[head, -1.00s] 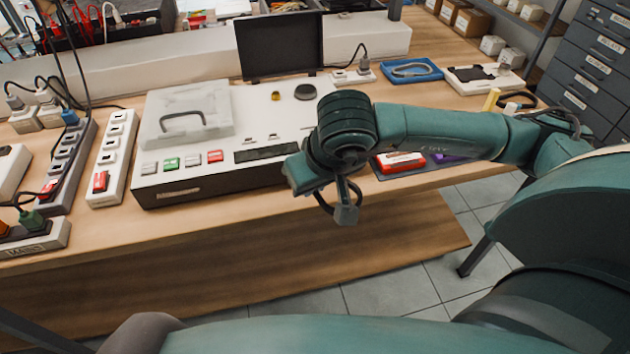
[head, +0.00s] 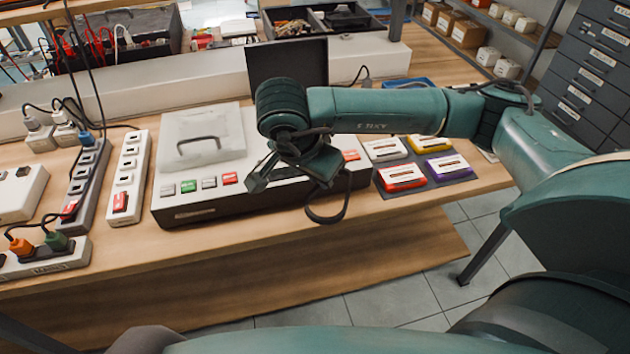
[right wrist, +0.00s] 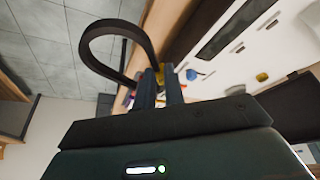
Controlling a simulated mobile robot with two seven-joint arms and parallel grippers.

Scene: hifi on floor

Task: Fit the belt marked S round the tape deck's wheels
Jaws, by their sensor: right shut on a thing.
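The tape deck (head: 200,211) stands on the bench, with a white top, black front, coloured buttons and a grey lid (head: 205,140) at its left. My right arm covers much of its top in the head view, and its wheels are hidden there. A brass-coloured round part (right wrist: 262,77) shows on a white surface in the right wrist view. My right gripper (right wrist: 160,88) is shut on a black belt (right wrist: 115,27). The belt (head: 343,207) hangs as an open loop at the deck's front right edge. I cannot read its marking. My left gripper is out of view.
Several coloured cassettes (head: 401,178) lie right of the deck. Power strips (head: 128,180) stand to its left. A dark screen (head: 290,62) stands behind it, and a blue tray (head: 409,84) is partly hidden by my arm. The bench front is clear.

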